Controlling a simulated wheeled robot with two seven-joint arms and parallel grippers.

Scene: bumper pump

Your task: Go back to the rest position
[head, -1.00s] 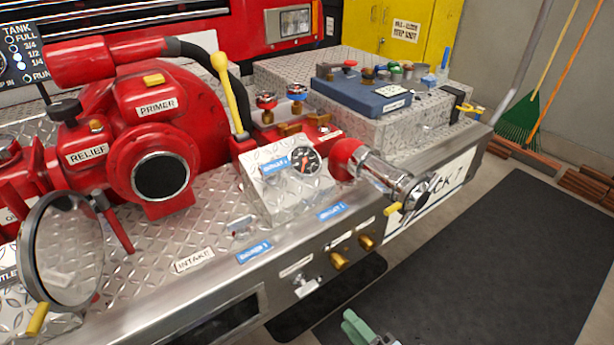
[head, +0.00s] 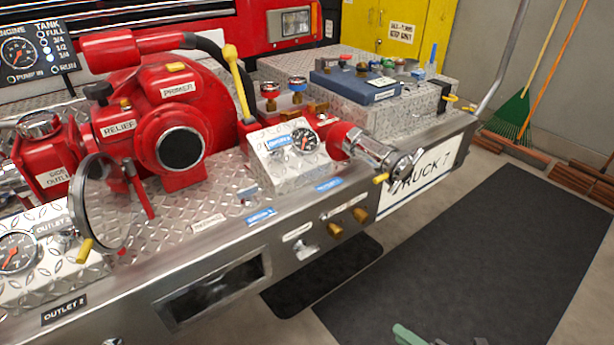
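My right gripper (head: 438,338) shows only as a green and grey tip at the bottom edge, right of centre. It is over the floor, well apart from the truck bumper (head: 220,255). Most of it is cut off by the frame, so I cannot tell if it is open or shut. My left gripper is not in view. The red pump (head: 165,110) sits on the bumper with its yellow-knobbed lever (head: 238,78) upright.
A chrome outlet (head: 375,152) sticks out from the bumper. A blue case (head: 352,86) with small fittings lies on the deck. A black mat (head: 450,260) covers clear floor at right.

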